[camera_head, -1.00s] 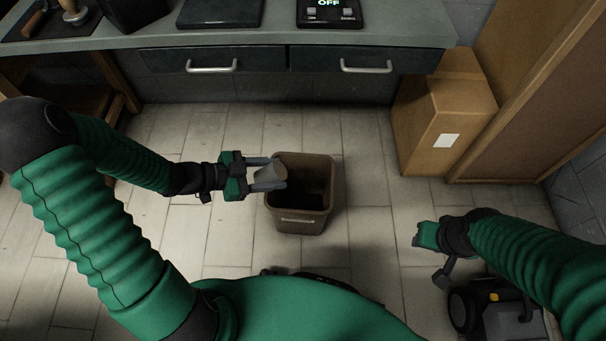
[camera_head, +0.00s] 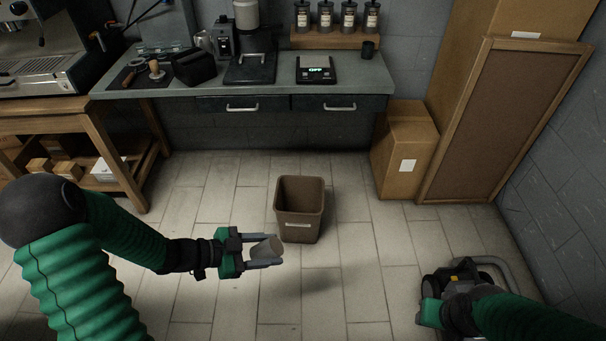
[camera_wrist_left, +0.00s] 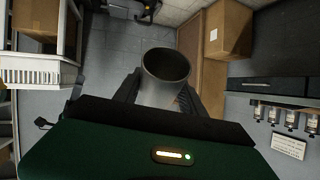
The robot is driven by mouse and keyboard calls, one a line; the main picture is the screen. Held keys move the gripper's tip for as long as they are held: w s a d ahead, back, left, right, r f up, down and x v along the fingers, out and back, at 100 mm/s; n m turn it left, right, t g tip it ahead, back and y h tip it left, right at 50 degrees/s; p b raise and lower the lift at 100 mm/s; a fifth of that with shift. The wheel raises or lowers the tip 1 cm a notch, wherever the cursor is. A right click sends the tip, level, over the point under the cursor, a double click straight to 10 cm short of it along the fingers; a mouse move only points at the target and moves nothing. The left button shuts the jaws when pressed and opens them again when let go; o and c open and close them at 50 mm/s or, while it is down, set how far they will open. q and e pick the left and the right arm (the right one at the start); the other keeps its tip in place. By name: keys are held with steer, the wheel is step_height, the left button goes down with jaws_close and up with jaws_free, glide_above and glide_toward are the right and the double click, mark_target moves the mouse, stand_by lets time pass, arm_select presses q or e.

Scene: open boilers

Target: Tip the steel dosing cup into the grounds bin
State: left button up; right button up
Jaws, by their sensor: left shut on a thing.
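My left gripper (camera_head: 272,252) is shut on the steel dosing cup (camera_head: 262,249), a small grey cylinder held tilted between the two fingers. In the left wrist view the cup (camera_wrist_left: 165,82) shows its round open mouth and grey inside; no contents can be made out. The brown grounds bin (camera_head: 299,222) stands upright on the floor, open at the top and dark inside. The cup appears on the near left side of the bin, not over its opening. My right gripper (camera_head: 432,311) is at the lower right, partly hidden, and its fingers are unclear.
A counter (camera_head: 205,90) with drawers, a scale (camera_head: 316,70) and a grinder stands behind the bin. Cardboard boxes (camera_head: 402,145) stand at the right back. A wooden shelf table (camera_head: 90,125) is at the left. A dark wheeled machine (camera_head: 466,276) is at the lower right. Floor around the bin is clear.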

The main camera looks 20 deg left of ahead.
arm_select(q)
steer(key=shift+w+f, duration=0.15)
steer(key=shift+w+a+f+b, duration=0.1)
steer(key=shift+w+f+b, duration=0.1)
steer(key=shift+b, duration=0.1)
steer(key=shift+s+r, duration=0.1)
